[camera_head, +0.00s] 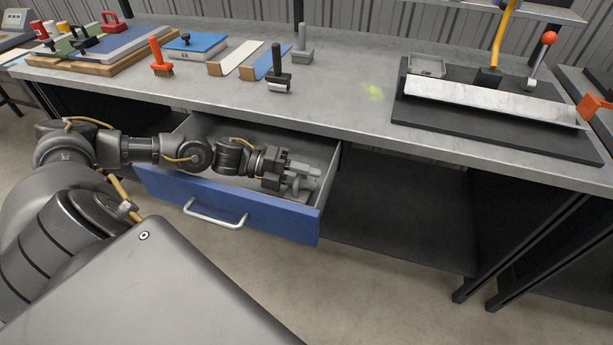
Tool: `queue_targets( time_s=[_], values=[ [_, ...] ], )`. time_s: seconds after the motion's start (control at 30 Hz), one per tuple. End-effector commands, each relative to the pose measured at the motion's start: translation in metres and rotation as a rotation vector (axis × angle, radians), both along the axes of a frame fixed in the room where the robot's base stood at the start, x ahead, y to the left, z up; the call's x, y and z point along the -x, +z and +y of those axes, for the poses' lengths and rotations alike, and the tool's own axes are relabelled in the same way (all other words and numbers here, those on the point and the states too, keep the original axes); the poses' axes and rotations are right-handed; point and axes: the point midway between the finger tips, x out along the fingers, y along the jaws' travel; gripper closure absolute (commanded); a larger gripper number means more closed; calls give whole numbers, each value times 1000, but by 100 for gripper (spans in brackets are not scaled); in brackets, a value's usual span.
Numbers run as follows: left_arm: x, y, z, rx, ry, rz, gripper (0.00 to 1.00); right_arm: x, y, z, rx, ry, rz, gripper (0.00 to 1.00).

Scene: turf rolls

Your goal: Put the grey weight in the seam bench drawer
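The seam bench drawer (265,214), with a blue front and a silver handle, is pulled out below the bench top. My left arm reaches over the drawer front, and my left gripper (303,167) is inside the drawer near its right end. A grey piece that looks like the grey weight (297,187) is in the drawer right under the fingers. The fingers overlap its upper part, so I cannot tell whether they grip it or whether it rests on the drawer floor. My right gripper is not in view.
On the bench top (340,105) stand an orange brush (161,58), a black roller (279,80) and a grey upright tool (302,45). A black plate (480,125) with a metal bar lies at the right. The drawer's right wall (330,177) is close to the gripper.

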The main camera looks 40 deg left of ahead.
Motion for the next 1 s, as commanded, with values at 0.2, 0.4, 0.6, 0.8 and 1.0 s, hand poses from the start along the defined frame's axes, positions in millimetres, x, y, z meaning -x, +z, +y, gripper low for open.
queue_targets(
  time_s=[0.2, 0.4, 0.6, 0.8, 1.0],
  values=[
    [0, 0, 0, 0, 0, 0, 66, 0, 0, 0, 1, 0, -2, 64],
    [6, 3, 12, -4, 2, 3, 66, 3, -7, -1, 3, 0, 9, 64],
    [25, 11, 48, -6, 3, 5, 66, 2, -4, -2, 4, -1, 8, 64],
    [43, 19, 82, -6, 1, 5, 66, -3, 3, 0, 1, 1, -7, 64],
    [53, 24, 101, -1, 1, 2, 66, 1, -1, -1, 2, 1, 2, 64]
  ],
)
